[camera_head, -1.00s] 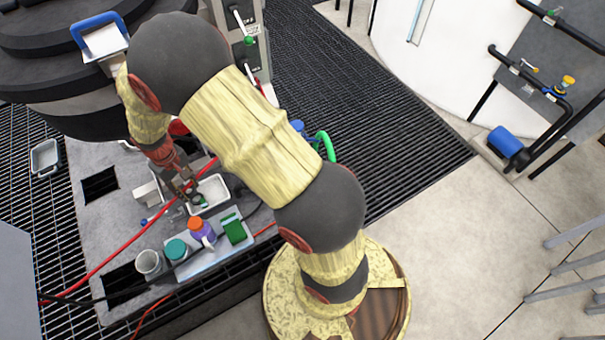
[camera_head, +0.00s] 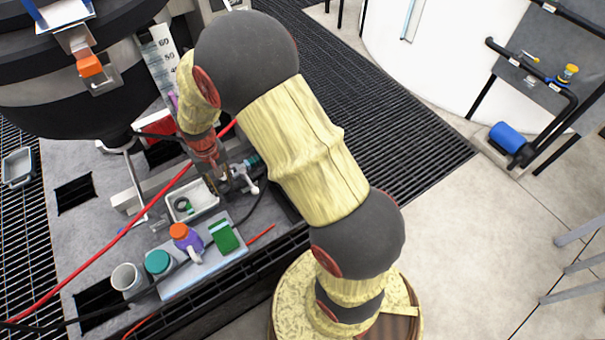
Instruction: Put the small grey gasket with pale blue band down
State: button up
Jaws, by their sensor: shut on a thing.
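My gripper (camera_head: 223,184) points down at the right edge of a small white tray (camera_head: 206,207). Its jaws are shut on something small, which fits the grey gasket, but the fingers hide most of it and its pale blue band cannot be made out. Inside the tray lie a dark ring (camera_head: 181,204) and a small green piece, to the left of my gripper. I cannot tell how high the gripper is above the surface.
A pale board (camera_head: 176,286) in front carries a teal-lidded jar (camera_head: 158,262), a purple bottle with orange cap (camera_head: 184,238) and a green block (camera_head: 224,237). A grey cup (camera_head: 128,279) stands left. A red hose (camera_head: 120,235) crosses the grey bench. Valve fittings (camera_head: 246,172) sit right of the gripper.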

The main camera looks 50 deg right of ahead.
jog(key=s+d+r+m+p, duration=0.2)
jog(key=s+d+r+m, duration=0.25)
jog(key=s+m, duration=0.3)
jog(key=s+d+r+m+p, duration=0.25)
jog(key=s+r+m, duration=0.25)
jog(key=s+m, duration=0.25)
jog(key=s+d+r+m+p, duration=0.1)
jog(key=s+d+r+m, duration=0.4)
jog(key=s+m, duration=0.3)
jog(key=w+d+f+b, duration=0.1)
jog(key=w+d+f, duration=0.3)
jog(key=w+d+f+b, duration=0.2)
jog(key=w+d+f, duration=0.2)
jog(key=w, duration=0.1)
jog(key=shift+w+f, duration=0.1)
jog(key=shift+f, duration=0.25)
jog(key=shift+w+d+f+b, duration=0.15)
jog(key=shift+f+b, duration=0.4)
jog(key=shift+f, duration=0.45)
jog(key=shift+w+d+f+b, duration=0.15)
jog(key=shift+f+b, duration=0.35)
jog(key=shift+f, duration=0.45)
jog(key=shift+f, duration=0.15)
jog(key=o, duration=0.6)
jog(key=shift+o, duration=0.3)
